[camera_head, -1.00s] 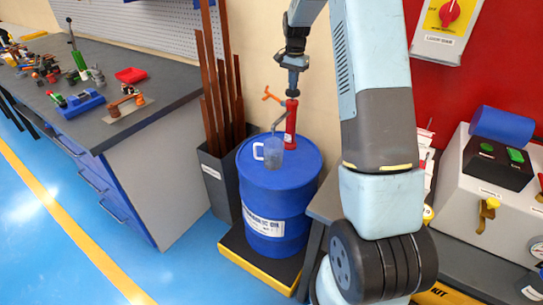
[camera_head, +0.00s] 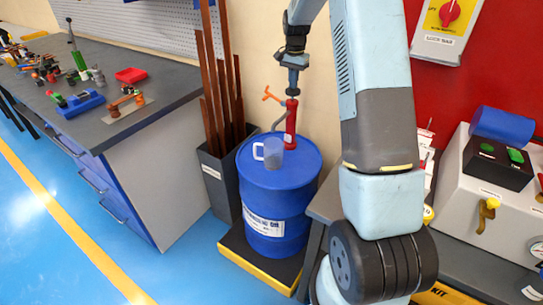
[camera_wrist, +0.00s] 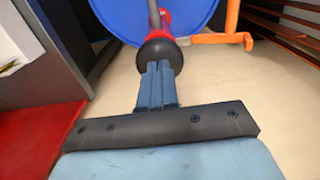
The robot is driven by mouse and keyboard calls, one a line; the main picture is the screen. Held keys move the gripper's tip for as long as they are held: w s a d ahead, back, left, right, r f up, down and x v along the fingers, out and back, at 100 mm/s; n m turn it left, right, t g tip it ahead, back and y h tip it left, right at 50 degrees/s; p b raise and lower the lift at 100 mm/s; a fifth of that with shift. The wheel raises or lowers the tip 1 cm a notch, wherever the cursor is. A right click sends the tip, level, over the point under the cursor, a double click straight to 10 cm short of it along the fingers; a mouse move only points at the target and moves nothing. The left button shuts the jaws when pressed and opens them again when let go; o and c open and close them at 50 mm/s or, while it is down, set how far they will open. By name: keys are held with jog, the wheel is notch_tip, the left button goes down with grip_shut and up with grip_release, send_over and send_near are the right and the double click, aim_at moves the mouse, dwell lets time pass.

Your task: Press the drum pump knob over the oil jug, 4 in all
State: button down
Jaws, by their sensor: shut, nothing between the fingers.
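The red drum pump (camera_head: 291,122) stands upright on top of the blue drum (camera_head: 275,200). Its dark round knob (camera_wrist: 160,50) shows in the wrist view. My gripper (camera_wrist: 159,68) is shut and empty, with its fingertips over the knob, at or very near its top; I cannot tell whether they touch. In the head view my gripper (camera_head: 293,87) points down at the pump top. The clear oil jug (camera_head: 273,154) with a white handle stands on the drum lid beside the pump, near its grey spout. Its fill level is not clear.
Tall copper-brown bars (camera_head: 211,90) stand in a grey bin (camera_head: 217,185) left of the drum. A workbench (camera_head: 130,125) is further left; a grey machine (camera_head: 490,205) is at the right.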

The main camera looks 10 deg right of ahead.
jog(key=shift+r, duration=2.95)
jog(key=shift+f, duration=3.5)
jog(key=shift+r, duration=3.5)
